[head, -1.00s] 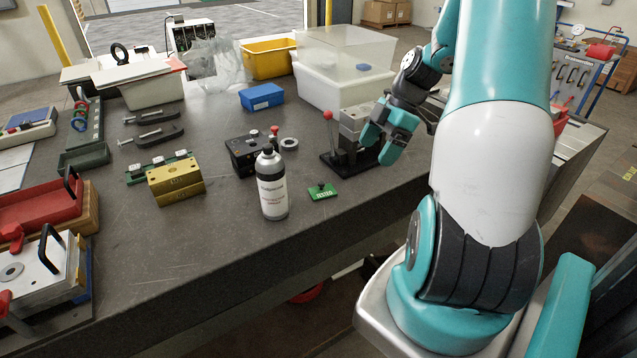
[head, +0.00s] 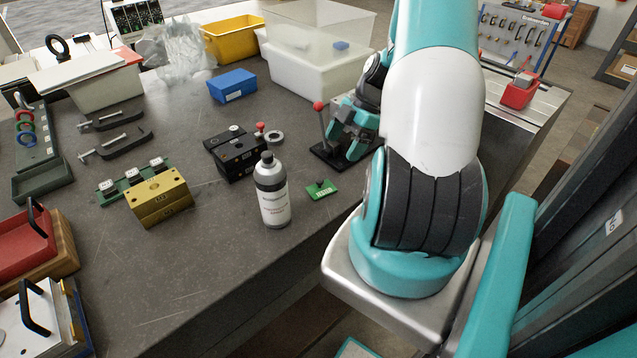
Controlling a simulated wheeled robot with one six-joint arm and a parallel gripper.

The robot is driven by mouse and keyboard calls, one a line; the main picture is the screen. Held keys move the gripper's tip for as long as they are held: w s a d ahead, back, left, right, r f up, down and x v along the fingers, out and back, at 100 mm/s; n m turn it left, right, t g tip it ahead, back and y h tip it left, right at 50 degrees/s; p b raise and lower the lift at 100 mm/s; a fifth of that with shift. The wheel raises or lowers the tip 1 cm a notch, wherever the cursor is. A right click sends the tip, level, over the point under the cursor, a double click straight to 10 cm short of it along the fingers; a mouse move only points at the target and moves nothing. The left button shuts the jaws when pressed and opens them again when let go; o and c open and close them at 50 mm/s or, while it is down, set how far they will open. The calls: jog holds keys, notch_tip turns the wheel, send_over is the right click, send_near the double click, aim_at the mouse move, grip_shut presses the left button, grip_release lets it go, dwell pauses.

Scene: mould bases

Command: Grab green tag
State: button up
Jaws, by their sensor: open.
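The green tag (head: 321,189) lies flat on the grey workbench, near its front edge, with pale lettering and a small dark piece on top. It is just right of the spray bottle (head: 272,190).
A brass block (head: 160,198), a black block (head: 238,157) and a metal ring (head: 274,137) stand left of the tag. A blue box (head: 232,86), a yellow bin (head: 232,38) and a white tub (head: 310,85) are farther back.

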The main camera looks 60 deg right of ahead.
aim_at(323, 181)
jog(key=p+x, duration=0.1)
jog(key=x, duration=0.5)
jog(key=shift+a+f+p, duration=0.1)
jog(key=shift+f+p, duration=0.1)
jog(key=shift+p, duration=0.15)
jog(key=shift+w+a+f+p, duration=0.15)
jog(key=shift+a+f+p, duration=0.2)
jog(key=shift+f+p, duration=0.2)
jog(key=shift+p+x, duration=0.95)
jog(key=shift+x, duration=1.05)
jog(key=shift+d, duration=0.15)
jog(key=c, duration=1)
